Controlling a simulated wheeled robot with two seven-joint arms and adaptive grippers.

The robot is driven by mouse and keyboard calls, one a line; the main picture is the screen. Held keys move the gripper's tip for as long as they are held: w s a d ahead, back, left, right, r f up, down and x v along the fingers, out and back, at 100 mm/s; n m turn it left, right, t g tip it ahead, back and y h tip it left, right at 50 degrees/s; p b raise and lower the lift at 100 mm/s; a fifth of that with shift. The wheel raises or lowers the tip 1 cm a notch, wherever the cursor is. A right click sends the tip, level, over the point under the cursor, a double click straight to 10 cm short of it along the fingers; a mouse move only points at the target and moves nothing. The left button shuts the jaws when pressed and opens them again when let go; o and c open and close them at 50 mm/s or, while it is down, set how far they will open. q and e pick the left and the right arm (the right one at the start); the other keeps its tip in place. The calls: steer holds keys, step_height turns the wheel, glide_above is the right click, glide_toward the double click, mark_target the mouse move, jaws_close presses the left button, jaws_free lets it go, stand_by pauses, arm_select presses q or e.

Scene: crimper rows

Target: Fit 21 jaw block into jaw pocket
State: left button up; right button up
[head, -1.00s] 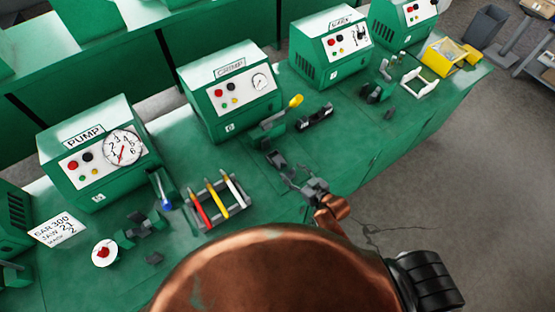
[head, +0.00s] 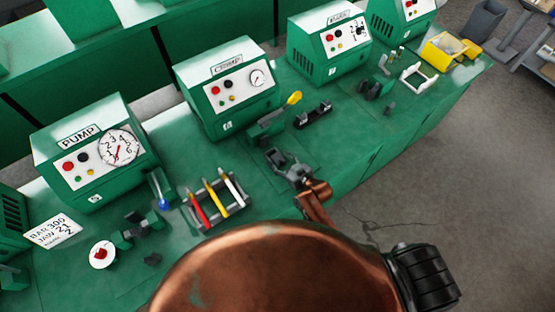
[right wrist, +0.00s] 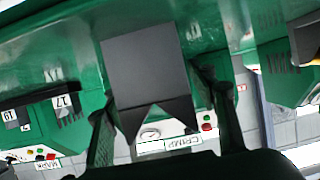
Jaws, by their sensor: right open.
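A dark grey block (right wrist: 150,70) with a V-shaped notch shows between the fingers of my right gripper (right wrist: 160,115) in the right wrist view. No number shows on it, and I cannot tell whether the fingers touch it or whether it sits in a pocket. In the head view my right gripper (head: 295,174) is at the bench edge, close to a dark fixture (head: 276,157) in front of the crimp machine (head: 228,90). The gripper is open. A dark rack (head: 313,115) stands beyond; in the right wrist view its blocks (right wrist: 66,108) carry 17 and 19. My left gripper is not in view.
A yellow-tipped lever (head: 293,98) stands near the crimp machine. A rack of coloured rods (head: 216,200), the pump machine (head: 95,150) and a sign reading BAR 300, JAW 21 (head: 52,230) are to the left. Open floor (head: 420,200) lies right of the bench.

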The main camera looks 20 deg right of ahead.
steer(key=shift+c, duration=0.4)
jaws_close()
steer(key=shift+r, duration=0.1)
